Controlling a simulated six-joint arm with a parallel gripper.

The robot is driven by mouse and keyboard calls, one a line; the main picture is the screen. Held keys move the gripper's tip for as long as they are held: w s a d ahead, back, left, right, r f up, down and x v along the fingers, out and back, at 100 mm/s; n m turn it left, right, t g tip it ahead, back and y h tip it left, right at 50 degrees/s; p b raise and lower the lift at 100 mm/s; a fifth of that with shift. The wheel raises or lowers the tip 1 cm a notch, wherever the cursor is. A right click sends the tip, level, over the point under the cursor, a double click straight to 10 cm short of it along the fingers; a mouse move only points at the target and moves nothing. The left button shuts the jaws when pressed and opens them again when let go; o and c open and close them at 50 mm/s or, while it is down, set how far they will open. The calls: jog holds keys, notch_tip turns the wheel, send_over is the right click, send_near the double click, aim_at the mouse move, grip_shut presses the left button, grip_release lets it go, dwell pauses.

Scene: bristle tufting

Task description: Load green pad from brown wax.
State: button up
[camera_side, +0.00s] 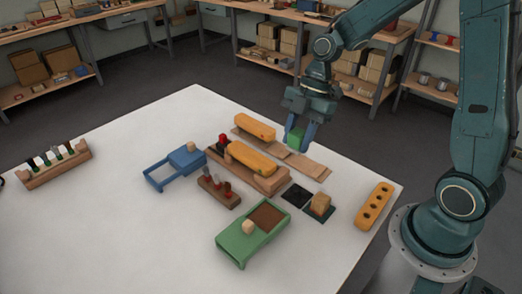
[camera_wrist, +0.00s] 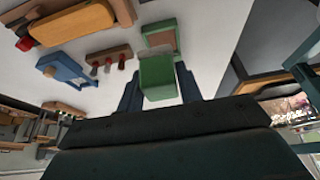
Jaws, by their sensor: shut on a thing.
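My gripper (camera_side: 298,139) is shut on a green block-shaped pad (camera_side: 295,134) and holds it above the back right of the white table. In the wrist view the pad (camera_wrist: 157,74) sits between the two blue fingers (camera_wrist: 158,84). The brown wax (camera_side: 268,215) lies as a flat patch in the right end of a green tray (camera_side: 231,244) at the table's front. The pad is well apart from the wax, behind it in the side view. The tray also shows beyond the pad in the wrist view (camera_wrist: 159,24). The pad's lower face is not clear.
A wooden cube (camera_side: 248,227) sits on the green tray. Near the gripper are wooden boards (camera_side: 306,165) and orange bodies (camera_side: 251,156). A blue frame (camera_side: 160,178), a tool rack (camera_side: 217,190), a dark square (camera_side: 296,195) and an orange holed block (camera_side: 374,205) stand around. The front left table is clear.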

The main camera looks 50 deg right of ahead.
send_over(264, 219)
jog(key=d, duration=0.1)
notch_tip(264, 219, down, 9)
jog(key=shift+d+r, duration=0.1)
jog(key=shift+d, duration=0.05)
jog(key=shift+f, duration=2.95)
jog(key=shift+f, duration=0.65)
dwell(0.5)
notch_tip(264, 219, up, 7)
dwell(1.3)
jog(key=shift+w, duration=0.1)
dwell(0.4)
